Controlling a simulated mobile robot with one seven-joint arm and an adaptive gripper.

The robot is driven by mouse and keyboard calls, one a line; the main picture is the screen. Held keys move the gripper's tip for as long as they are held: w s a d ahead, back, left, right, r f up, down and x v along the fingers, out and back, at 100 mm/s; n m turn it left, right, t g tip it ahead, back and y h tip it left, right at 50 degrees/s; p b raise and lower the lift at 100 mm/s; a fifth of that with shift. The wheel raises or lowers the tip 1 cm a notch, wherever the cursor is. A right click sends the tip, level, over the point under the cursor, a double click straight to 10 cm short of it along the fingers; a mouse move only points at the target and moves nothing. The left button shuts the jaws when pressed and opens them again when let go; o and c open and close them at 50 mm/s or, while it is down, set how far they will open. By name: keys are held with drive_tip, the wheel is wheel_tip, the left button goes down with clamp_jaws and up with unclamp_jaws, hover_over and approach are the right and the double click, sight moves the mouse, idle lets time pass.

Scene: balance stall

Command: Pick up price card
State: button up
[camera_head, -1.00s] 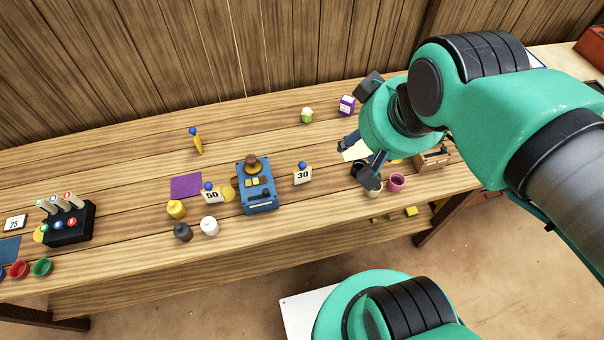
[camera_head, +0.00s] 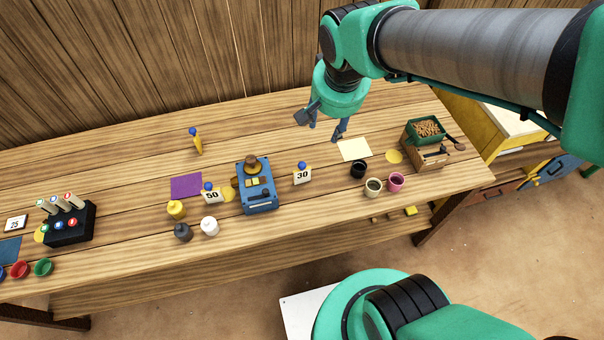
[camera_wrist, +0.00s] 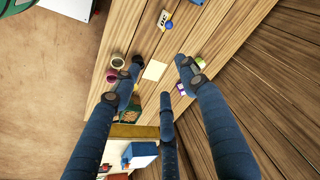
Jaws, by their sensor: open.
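Several white price cards stand on the wooden table: the card marked 30 (camera_head: 303,176) with a blue knob, the card marked 50 (camera_head: 212,195) with a blue knob, and the card marked 25 (camera_head: 16,223) at the far left. The 30 card also shows at the top of the wrist view (camera_wrist: 163,17), with its blue knob beside it. My gripper (camera_head: 325,127) is open and empty above the back of the table, apart from the 30 card and to its upper right. In the wrist view its spread fingers (camera_wrist: 160,80) hold nothing.
A blue scale (camera_head: 259,199) stands between the 50 and 30 cards. A cream sheet (camera_head: 354,149), a black cup (camera_head: 358,170), a pink cup (camera_head: 396,182) and a green crate (camera_head: 408,132) are at right. A yellow figure (camera_head: 197,144) stands left; table around it is clear.

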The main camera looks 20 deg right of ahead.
drive_tip(key=w+a+f+m+g, duration=0.1)
drive_tip(key=w+a+f+m, duration=0.1)
drive_tip(key=w+f, duration=0.65)
drive_tip(key=m+g, duration=0.1)
drive_tip(key=m, duration=0.1)
hover_over(302, 163)
drive_tip(key=s+a, duration=0.1)
wheel_tip(302, 163, down, 9)
drive_tip(key=shift+s+a+f+h, duration=0.1)
drive_tip(key=shift+s+f+h, duration=0.1)
drive_tip(key=shift+f+h, duration=0.15)
drive_tip(key=shift+w+d+f+b, duration=0.15)
drive_tip(key=shift+f, duration=1.25)
drive_tip(key=shift+w+d+f+b, duration=0.1)
drive_tip(key=shift+w+f, duration=0.1)
drive_tip(key=shift+f, duration=1.2)
drive_tip(key=shift+w+d+f+b, duration=0.15)
drive_tip(key=shift+f, duration=1.25)
drive_tip(key=shift+f, duration=0.1)
drive_tip(key=shift+w+d+f+b, duration=0.1)
drive_tip(key=shift+f+b, duration=0.2)
drive_tip(key=shift+f, duration=0.95)
drive_tip(key=shift+w+d+f+b, duration=0.1)
drive_tip(key=shift+f+b, duration=0.15)
drive_tip(key=shift+f, duration=1)
clamp_jaws()
